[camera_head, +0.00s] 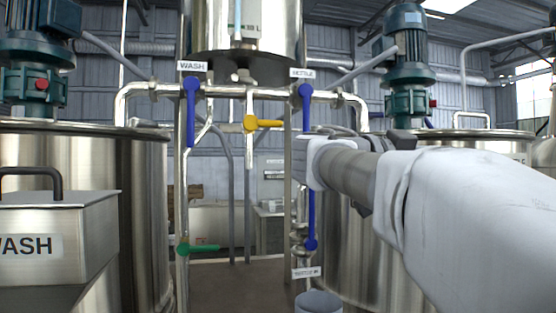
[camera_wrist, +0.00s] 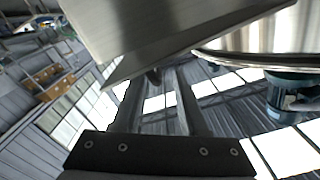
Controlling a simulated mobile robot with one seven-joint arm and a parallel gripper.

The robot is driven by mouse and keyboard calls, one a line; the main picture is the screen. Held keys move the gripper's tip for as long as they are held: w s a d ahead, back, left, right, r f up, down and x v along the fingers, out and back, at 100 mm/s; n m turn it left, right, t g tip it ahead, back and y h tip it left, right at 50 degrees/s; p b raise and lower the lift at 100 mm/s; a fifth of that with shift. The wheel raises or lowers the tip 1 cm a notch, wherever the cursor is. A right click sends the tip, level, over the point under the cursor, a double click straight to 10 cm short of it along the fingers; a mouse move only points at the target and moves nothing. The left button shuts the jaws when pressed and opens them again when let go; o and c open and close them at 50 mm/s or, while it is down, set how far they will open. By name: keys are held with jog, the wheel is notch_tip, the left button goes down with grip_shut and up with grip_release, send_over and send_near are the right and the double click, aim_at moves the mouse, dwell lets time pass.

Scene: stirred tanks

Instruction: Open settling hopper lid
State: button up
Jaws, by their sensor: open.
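In the wrist view a bare steel box-like body (camera_wrist: 165,32) fills the top, close beyond my gripper (camera_wrist: 160,80). It may be the settling hopper, but no label or lid handle shows on it. My gripper's two fingers are apart, with nothing seen between them. Their tips end near the lower edge of the steel body; I cannot tell whether they touch it. In the head view my arm crosses the right side and hides most of the area in front of the right tank (camera_head: 345,240). My fingers cannot be made out there.
A steel hopper marked WASH (camera_head: 60,235), with a dark lid handle (camera_head: 30,175), stands at the left. Pipes carry a WASH valve with a blue handle (camera_head: 191,110), a second blue handle (camera_head: 306,108) and a yellow handle (camera_head: 263,123). A grey cylinder (camera_head: 318,303) stands low at centre.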

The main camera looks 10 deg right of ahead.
jog(key=shift+w+d, duration=0.1)
jog(key=shift+d, duration=1.25)
grip_shut()
jog(key=shift+a+f, duration=0.1)
dwell(0.3)
